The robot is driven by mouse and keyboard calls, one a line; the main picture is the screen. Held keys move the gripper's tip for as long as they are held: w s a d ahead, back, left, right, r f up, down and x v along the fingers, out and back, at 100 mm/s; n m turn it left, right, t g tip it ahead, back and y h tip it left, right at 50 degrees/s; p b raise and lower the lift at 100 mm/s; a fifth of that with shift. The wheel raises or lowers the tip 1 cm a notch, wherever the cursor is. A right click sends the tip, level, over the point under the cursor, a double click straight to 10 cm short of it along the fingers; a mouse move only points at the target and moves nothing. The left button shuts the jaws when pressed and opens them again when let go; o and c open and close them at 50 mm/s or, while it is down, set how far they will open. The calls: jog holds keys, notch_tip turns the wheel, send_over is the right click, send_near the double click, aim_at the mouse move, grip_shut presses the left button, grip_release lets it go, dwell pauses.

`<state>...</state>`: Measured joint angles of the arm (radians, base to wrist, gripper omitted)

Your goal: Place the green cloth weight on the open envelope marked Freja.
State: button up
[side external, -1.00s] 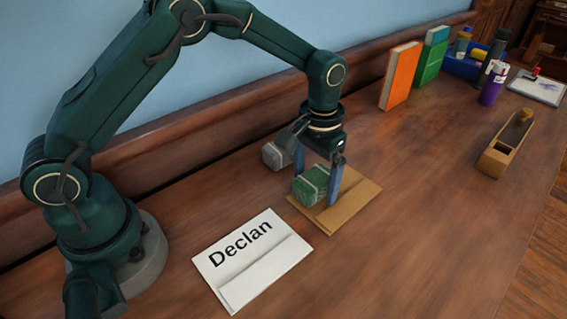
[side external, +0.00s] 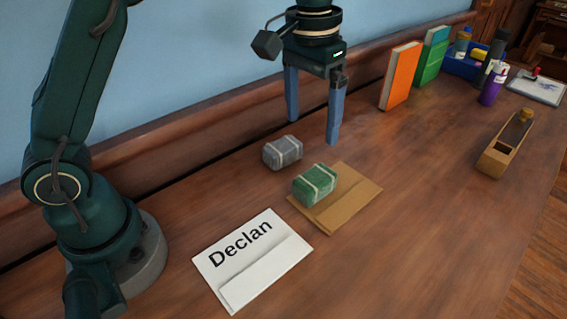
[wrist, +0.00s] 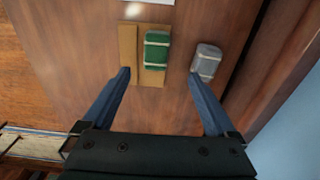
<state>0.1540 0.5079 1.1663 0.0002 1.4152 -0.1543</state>
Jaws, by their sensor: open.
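The green cloth weight (side external: 315,185), tied with pale bands, rests on the brown envelope (side external: 349,208), toward its left side in the side view. In the wrist view the green weight (wrist: 157,51) covers part of the brown envelope (wrist: 128,45). I cannot read a name on the brown envelope. A white envelope marked Declan (side external: 252,261) lies to the lower left, apart from it. My gripper (side external: 313,130) is raised above and behind the green weight, apart from it. It is open and empty; its fingers also show in the wrist view (wrist: 158,75).
A grey cloth weight (side external: 282,152) sits on the table behind the green one. Orange (side external: 400,76) and green (side external: 431,57) books stand at the back. A wooden plane (side external: 505,145), a purple bottle (side external: 491,86) and a blue bin (side external: 462,65) are at right. The table's front right is clear.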

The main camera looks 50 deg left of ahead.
jog(key=s+a+t, duration=0.2)
jog(key=s, duration=0.6)
jog(key=s+a+t, duration=0.3)
jog(key=s, duration=0.5)
jog(key=shift+s+r, duration=0.3)
jog(key=shift+s, duration=0.1)
